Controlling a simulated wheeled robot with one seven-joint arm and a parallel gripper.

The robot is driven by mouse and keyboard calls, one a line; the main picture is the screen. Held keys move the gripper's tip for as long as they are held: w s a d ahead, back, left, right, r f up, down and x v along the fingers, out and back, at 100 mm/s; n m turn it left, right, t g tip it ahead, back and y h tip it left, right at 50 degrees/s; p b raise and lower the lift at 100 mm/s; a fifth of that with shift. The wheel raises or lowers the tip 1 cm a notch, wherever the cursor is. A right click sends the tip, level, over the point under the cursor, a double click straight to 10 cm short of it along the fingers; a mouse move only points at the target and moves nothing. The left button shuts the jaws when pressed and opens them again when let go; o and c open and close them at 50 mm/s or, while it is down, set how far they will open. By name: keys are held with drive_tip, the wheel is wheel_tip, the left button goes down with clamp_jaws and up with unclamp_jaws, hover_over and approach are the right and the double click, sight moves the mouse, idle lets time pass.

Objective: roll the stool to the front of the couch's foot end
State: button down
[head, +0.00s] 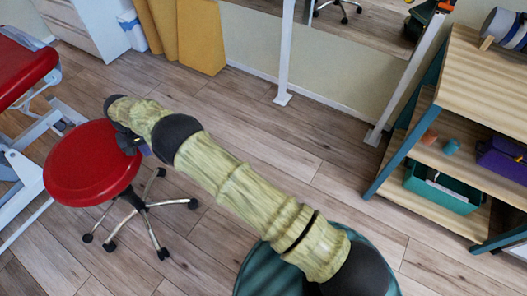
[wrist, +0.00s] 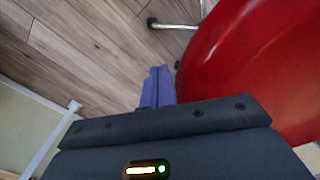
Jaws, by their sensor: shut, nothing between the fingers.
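The stool has a round red seat (head: 85,165) on a dark column and a base with several castors. It stands upright on the floor at the left of the head view. The couch (head: 28,68) is at the far left edge, with a red pad on a white frame; only part shows. My gripper (head: 142,149) is at the stool seat's right edge in the head view. In the wrist view its purple fingers (wrist: 157,88) are shut together and empty, beside the red seat rim (wrist: 225,60). I cannot tell whether they touch it.
A wooden shelf unit (head: 493,75) with a green bin (head: 440,190) stands at the right. White posts (head: 285,55) and yellow boards (head: 200,35) line the back wall. Wood floor is clear between the stool and the back wall.

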drive_tip(key=d+r+p, duration=0.3)
drive_tip(key=r+p, duration=0.3)
drive_tip(key=r, duration=0.2)
drive_tip(key=shift+d+p, duration=0.15)
drive_tip(key=shift+p, duration=0.2)
idle(0.5)
drive_tip(key=w+d+r+m, duration=0.1)
drive_tip(key=d+r, duration=0.4)
drive_tip(key=d, duration=0.4)
drive_tip(key=w+d+r+m+t, duration=0.15)
drive_tip(key=d+r, duration=0.25)
drive_tip(key=d, duration=0.5)
drive_tip(key=w+d+r, duration=0.1)
drive_tip(key=d+r, duration=0.4)
drive_tip(key=d, duration=0.4)
drive_tip(key=s+d+r+m+t, duration=0.1)
drive_tip(key=s+d+r, duration=0.1)
drive_tip(key=s+d, duration=0.8)
drive_tip(key=s+d+r+m, duration=0.2)
drive_tip(key=s+d+r, duration=0.1)
drive_tip(key=s+d, duration=0.75)
wheel_tip(320, 180, up, 22)
drive_tip(key=w+d+p, duration=0.1)
drive_tip(key=p, duration=2.1)
drive_tip(key=shift+w, duration=0.4)
